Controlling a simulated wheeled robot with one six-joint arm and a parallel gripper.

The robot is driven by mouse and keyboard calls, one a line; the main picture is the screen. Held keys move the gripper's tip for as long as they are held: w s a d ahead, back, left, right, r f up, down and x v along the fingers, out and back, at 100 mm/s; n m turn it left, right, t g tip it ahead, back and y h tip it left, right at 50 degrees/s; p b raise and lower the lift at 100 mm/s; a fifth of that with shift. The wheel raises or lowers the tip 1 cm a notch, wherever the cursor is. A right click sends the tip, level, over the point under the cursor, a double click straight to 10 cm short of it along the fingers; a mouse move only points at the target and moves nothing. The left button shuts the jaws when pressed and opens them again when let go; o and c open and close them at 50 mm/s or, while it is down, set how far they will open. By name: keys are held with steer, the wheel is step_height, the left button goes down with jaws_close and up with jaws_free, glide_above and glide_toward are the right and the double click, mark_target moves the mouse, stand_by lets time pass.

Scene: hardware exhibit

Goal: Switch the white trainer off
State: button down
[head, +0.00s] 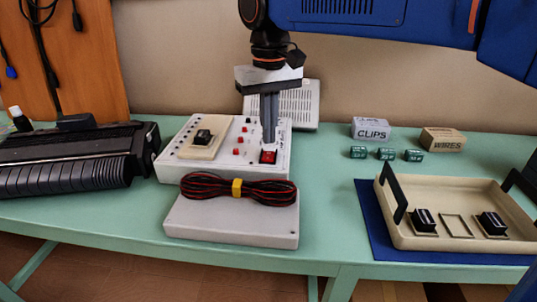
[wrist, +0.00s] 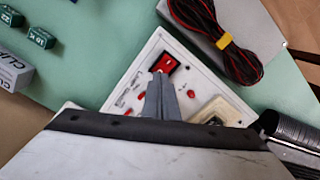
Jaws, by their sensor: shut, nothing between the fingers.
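The white trainer (head: 225,170) is a box with a sloped panel on the green table, with several small red parts and a black component on a beige block (head: 203,138). Its red rocker switch (head: 268,157) is at the panel's right front; it also shows in the wrist view (wrist: 166,64). My gripper (head: 269,140) points down with its fingers shut and empty, the tips right at the switch's rear edge in the head view. In the wrist view my gripper (wrist: 160,76) has its tips beside the switch. I cannot tell whether they touch it, nor which way the rocker is tipped.
A grey case (head: 230,222) with a red-black cable bundle (head: 237,189) stands in front of the trainer. A black ribbed device (head: 70,158) is left. A beige tray (head: 400,232) on a blue mat, a CLIPS box (head: 371,129) and a WIRES box (head: 443,140) are right.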

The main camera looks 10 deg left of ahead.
mark_target(269, 153)
steer(key=shift+r, duration=2.05)
steer(key=shift+s, duration=0.1)
